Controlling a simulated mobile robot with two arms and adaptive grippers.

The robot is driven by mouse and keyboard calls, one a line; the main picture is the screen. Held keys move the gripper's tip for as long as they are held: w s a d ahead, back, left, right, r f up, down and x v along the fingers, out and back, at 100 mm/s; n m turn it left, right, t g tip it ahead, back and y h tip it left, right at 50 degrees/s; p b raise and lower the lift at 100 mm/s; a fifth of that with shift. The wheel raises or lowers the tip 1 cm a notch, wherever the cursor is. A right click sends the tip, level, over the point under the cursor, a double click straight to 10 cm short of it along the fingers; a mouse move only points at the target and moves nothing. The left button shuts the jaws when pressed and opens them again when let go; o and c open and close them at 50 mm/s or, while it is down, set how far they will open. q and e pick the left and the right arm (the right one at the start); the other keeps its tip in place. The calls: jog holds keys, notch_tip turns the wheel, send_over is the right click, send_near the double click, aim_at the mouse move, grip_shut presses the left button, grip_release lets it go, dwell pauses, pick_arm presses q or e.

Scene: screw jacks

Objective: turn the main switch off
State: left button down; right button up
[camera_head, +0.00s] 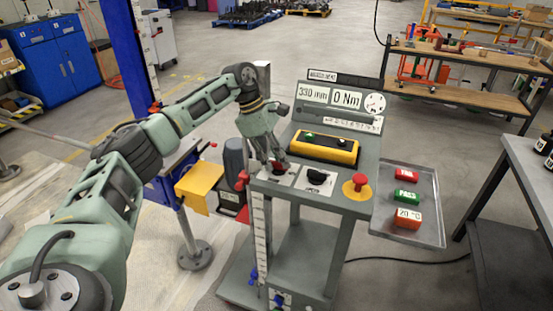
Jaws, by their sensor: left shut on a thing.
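My left gripper (279,168) points down at the left of the grey control desk (346,208). My right gripper is not in view.
A red mushroom button on a yellow base (356,187) is at the desk's right front. Behind the knobs are a yellow button box (324,147) and a display panel (342,98). A tray (427,228) with coloured blocks is at the right.

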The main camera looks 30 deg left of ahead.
pick_arm(q)
jog(key=shift+f+m, duration=0.1)
jog(key=shift+m, duration=0.4)
jog(key=c, duration=1.8)
grip_release()
jog(key=shift+a+r, duration=0.15)
jog(key=shift+r, duration=0.25)
jog(key=w+v, duration=0.1)
jog(key=v, duration=1)
jog(key=shift+s, duration=0.3)
jog(key=shift+a+r, duration=0.1)
